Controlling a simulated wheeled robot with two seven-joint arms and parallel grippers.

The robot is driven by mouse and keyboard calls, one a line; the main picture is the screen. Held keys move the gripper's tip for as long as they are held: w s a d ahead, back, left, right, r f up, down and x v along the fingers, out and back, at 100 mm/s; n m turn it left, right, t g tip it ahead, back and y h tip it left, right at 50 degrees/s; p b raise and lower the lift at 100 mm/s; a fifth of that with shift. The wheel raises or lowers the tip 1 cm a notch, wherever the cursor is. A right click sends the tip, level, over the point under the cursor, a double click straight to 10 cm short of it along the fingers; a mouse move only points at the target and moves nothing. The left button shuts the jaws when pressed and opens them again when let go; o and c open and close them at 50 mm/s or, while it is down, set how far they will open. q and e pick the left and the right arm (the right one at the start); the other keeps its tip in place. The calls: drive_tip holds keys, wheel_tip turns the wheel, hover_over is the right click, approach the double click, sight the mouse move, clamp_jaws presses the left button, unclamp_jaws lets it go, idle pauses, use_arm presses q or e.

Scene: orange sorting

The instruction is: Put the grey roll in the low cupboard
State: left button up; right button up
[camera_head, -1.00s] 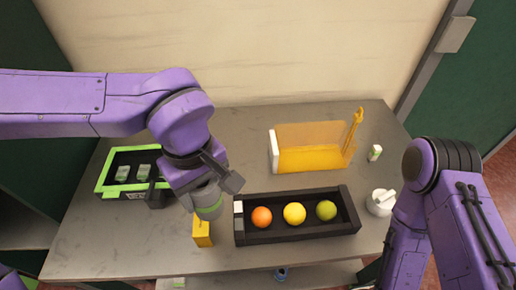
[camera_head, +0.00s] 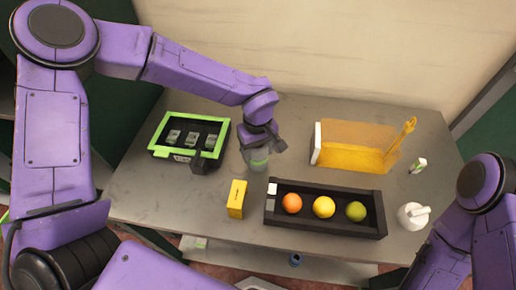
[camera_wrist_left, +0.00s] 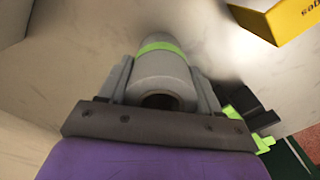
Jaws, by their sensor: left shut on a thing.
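The grey roll (camera_head: 258,160), with a green band, is in my left gripper (camera_head: 264,146) in the head view, behind the yellow box. In the left wrist view the grey roll (camera_wrist_left: 160,72) lies between the two fingers of the left gripper (camera_wrist_left: 163,88), which is shut on it. Its hollow end faces the camera. I cannot tell whether it touches the tabletop. My right arm shows at the right edge, but its gripper is out of view. Below the table's front edge a lower shelf (camera_head: 335,272) shows; I cannot tell whether it is the low cupboard.
The grey table (camera_head: 150,205) holds a green-rimmed tray (camera_head: 222,135), a yellow box (camera_head: 237,199), a black tray (camera_head: 325,228) with three fruits, an orange clear holder (camera_head: 355,150), a white pot (camera_head: 411,217) and a small bottle (camera_head: 418,166). A blue item (camera_head: 295,260) shows below the front edge.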

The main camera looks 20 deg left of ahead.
use_arm(q)
drive_tip(key=shift+f, duration=0.15)
drive_tip(key=o, duration=1.1)
